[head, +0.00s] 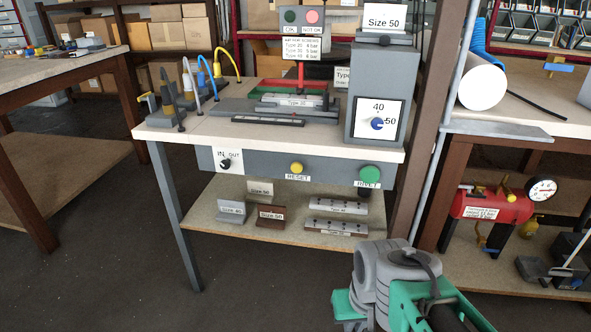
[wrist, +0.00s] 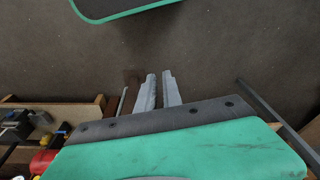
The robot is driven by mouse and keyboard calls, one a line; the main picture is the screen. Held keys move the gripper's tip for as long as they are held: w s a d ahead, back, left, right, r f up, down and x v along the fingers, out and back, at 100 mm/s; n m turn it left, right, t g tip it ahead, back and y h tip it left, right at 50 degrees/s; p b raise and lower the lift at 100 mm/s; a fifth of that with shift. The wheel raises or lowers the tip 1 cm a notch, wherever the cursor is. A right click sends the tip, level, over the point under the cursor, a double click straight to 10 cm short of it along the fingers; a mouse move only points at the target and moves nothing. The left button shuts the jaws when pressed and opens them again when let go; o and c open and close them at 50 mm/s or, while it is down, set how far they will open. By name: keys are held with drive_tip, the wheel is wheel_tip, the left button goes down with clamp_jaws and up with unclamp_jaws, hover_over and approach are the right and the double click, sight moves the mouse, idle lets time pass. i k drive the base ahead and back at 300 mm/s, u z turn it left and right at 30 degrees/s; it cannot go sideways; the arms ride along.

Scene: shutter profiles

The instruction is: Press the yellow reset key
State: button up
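The yellow reset key (head: 297,167) is a round button on the grey front panel of the workbench, above a white RESET label, in the head view. It sits between a black IN/OUT knob (head: 225,163) on the left and a larger green button (head: 369,173) on the right. My gripper (wrist: 160,76) shows in the wrist view with two grey fingers, a narrow gap between them and nothing held. The fingers point over bare dark floor. In the head view my arm is low at the bottom right, apart from the panel; the fingertips cannot be made out there. The key is not visible in the wrist view.
A lower shelf (head: 200,215) under the panel holds labelled profile pieces. A grey machine box (head: 375,75) stands on the bench's right. A brown post (head: 425,100) rises right of the bench. A red tank (head: 490,205) stands further right. The floor before the bench is clear.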

sight(297, 167)
drive_tip(key=u, duration=4.05)
drive_tip(key=k, duration=1.65)
drive_tip(key=z, duration=0.05)
